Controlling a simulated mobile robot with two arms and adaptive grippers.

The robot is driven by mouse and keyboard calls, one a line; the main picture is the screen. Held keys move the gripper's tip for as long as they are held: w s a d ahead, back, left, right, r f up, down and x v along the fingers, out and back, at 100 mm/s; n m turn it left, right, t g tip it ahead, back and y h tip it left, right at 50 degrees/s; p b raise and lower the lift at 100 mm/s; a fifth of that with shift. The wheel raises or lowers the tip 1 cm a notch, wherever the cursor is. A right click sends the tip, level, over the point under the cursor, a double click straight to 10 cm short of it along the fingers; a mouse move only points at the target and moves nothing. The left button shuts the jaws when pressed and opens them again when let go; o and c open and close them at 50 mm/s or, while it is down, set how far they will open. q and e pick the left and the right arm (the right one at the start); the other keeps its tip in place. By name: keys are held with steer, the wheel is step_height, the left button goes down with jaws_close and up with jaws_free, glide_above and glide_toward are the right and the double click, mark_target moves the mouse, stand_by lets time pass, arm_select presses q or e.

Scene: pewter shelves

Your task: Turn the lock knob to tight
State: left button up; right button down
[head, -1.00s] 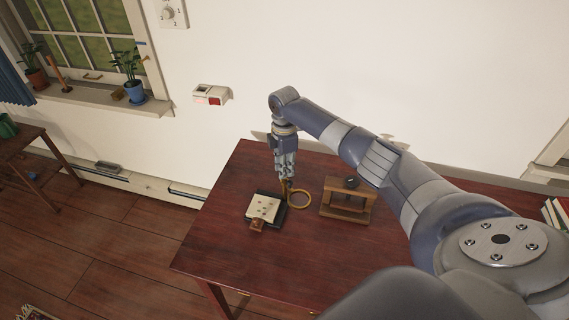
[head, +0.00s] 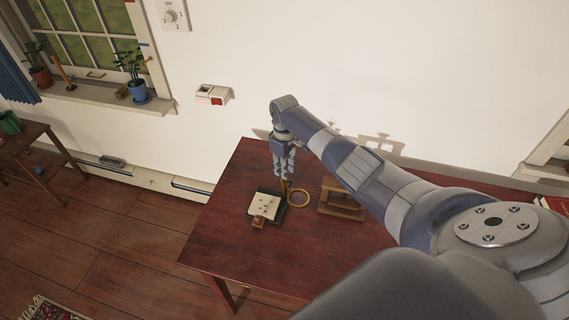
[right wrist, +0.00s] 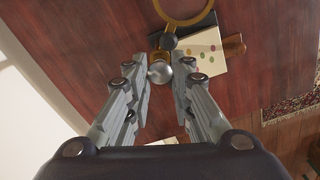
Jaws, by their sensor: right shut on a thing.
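A brass ring (head: 299,198) on a short brass holder stands by a dark board with a pale spotted card (head: 264,206) on the table. A silver ball-shaped knob (right wrist: 159,73) lies between the fingertips of my right gripper (right wrist: 162,80). My right gripper (head: 284,178) points down at the ring's holder and is shut on this knob. I cannot read any tight mark or the knob's setting. My left gripper is out of view.
A wooden frame (head: 340,208) stands right of the ring, partly behind my right arm. The red-brown table (head: 225,245) is clear at its front left. A wall dial (head: 171,15) and a small wall box with a red part (head: 213,96) are behind.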

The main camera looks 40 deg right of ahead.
steer(key=m+p, duration=0.1)
steer(key=m, duration=0.4)
steer(key=shift+r+p, duration=0.15)
steer(key=shift+p, duration=0.25)
steer(key=shift+w+m, duration=0.1)
steer(key=shift+m, duration=0.2)
steer(key=c, duration=1.4)
jaws_free()
steer(key=shift+o, duration=0.2)
step_height(320, 180, up, 12)
